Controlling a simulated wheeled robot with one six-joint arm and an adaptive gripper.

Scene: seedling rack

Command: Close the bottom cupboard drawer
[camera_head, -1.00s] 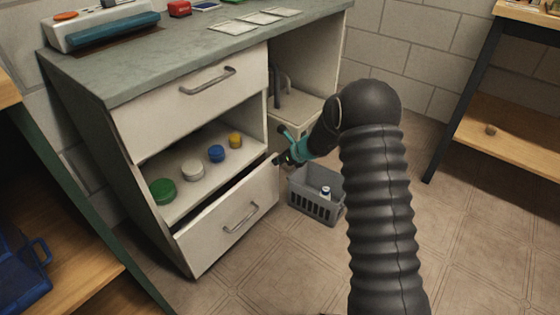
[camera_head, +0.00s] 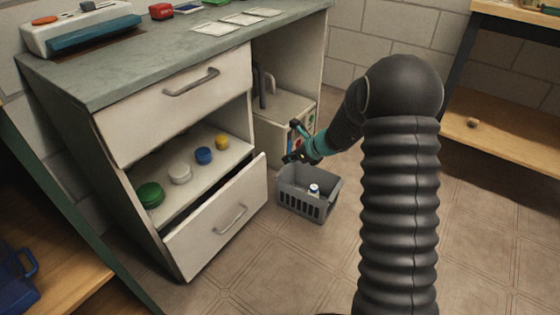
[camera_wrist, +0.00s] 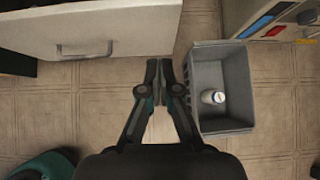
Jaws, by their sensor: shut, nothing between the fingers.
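The bottom cupboard drawer (camera_head: 205,240) is white with a metal bar handle (camera_head: 231,219) and stands pulled partly out, a dark gap showing behind its front. In the wrist view its front (camera_wrist: 140,30) and handle (camera_wrist: 84,49) are at the upper left. My gripper (camera_head: 290,157) is shut and empty, to the right of the drawer front and apart from it in the head view. In the wrist view my gripper (camera_wrist: 159,65) points at the floor just beyond the drawer's right end. The top drawer (camera_head: 180,105) is shut.
A grey basket (camera_head: 305,207) holding a small white bottle stands on the floor right of the drawer, close to my gripper. An open shelf (camera_head: 225,160) above the drawer holds several coloured lids. A wooden bench (camera_head: 500,140) stands at the right. The floor in front is clear.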

